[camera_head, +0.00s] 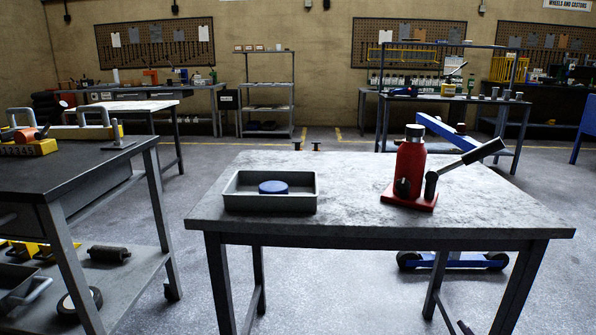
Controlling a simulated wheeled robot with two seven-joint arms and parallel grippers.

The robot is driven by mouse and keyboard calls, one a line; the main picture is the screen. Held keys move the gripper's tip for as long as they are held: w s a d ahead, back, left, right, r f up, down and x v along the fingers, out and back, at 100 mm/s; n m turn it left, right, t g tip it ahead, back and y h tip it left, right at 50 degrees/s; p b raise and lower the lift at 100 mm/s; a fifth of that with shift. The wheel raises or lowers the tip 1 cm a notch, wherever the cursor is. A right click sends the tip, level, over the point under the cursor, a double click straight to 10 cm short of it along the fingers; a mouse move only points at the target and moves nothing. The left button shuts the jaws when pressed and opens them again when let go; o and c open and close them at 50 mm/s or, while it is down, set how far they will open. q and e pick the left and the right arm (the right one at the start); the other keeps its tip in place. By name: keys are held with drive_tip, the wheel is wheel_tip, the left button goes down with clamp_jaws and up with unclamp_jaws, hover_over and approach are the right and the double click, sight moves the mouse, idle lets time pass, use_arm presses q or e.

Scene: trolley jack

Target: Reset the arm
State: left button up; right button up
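Neither of my grippers shows in the head view, and no arm of mine is in sight. A red bottle jack (410,168) stands upright on its square base at the right of the grey worktable (345,190). Its lever (455,165) with a black grip slants up to the right. A grey open tray (270,203) sits at the left of the table with a blue round disc (273,187) in it. A blue floor jack (455,260) is behind and below the table, partly hidden by it.
A dark workbench (70,165) stands close on the left, with a yellow block (28,148) on it and a lower shelf (135,270). Two small objects show at the table's far edge. The middle of the tabletop is clear. Benches and shelves line the back wall.

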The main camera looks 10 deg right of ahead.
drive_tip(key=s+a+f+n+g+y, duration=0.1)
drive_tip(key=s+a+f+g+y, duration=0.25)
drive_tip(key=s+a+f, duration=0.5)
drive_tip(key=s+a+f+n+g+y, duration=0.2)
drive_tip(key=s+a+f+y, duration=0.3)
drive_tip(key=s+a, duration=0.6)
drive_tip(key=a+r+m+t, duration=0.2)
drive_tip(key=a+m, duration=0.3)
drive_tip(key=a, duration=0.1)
use_arm(q)
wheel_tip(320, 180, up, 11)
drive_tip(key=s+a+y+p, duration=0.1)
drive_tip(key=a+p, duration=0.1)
drive_tip(key=p, duration=1.6)
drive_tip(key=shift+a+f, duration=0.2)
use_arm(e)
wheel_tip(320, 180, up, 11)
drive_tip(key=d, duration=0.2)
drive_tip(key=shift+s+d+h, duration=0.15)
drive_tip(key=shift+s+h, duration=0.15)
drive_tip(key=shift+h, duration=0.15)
